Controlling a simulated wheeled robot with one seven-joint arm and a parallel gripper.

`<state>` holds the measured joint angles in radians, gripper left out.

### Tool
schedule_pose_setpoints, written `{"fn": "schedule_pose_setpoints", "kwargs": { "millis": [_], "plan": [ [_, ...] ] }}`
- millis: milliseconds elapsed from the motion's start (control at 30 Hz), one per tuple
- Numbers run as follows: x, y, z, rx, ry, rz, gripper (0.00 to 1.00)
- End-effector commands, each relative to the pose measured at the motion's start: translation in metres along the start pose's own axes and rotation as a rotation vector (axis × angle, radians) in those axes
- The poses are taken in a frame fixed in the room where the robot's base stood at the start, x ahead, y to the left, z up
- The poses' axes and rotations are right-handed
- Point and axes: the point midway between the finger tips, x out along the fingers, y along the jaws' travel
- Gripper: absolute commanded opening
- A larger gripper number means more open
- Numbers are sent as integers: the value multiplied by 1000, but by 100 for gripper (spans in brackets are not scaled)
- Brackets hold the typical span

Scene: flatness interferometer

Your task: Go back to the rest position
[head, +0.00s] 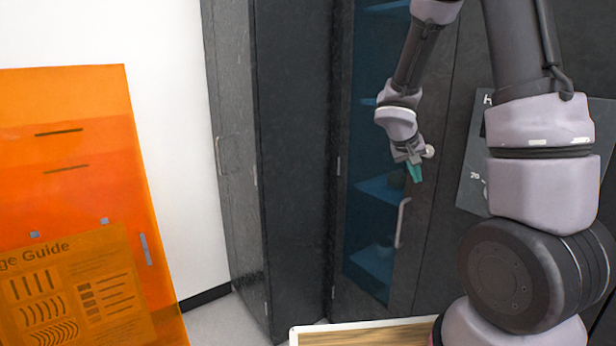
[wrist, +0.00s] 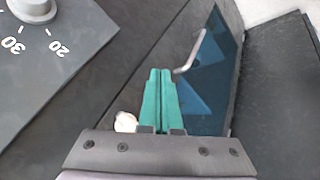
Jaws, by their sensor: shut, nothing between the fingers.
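My gripper (head: 414,173) is raised in front of a dark cabinet with a blue-tinted glass panel in the head view. Its green fingers (wrist: 160,100) are together in the wrist view, with nothing between them. My arm bends up out of the top of the head view and comes back down to the gripper. No object is held.
The dark cabinet (head: 290,120) has a glazed panel (head: 375,205) and a metal handle (head: 403,222). A translucent orange panel (head: 80,170) stands at left. A wood-topped surface with a white rim (head: 310,330) is at the bottom. A dial panel (wrist: 40,60) is upper left in the wrist view.

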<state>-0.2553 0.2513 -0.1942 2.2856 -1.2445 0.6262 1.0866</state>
Motion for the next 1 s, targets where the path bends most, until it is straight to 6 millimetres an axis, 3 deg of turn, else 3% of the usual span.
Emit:
{"fn": "schedule_pose_setpoints", "kwargs": {
  "millis": [133,333,700,833,1000],
  "plan": [
    [-53,30,10,109,-21,-64,0],
    [-127,55,40,225,-53,-208,0],
    [-252,56,106,310,0,-571,0],
    [-279,52,120,308,34,-657,0],
    [-291,48,127,303,52,-702,0]
  ]
}}
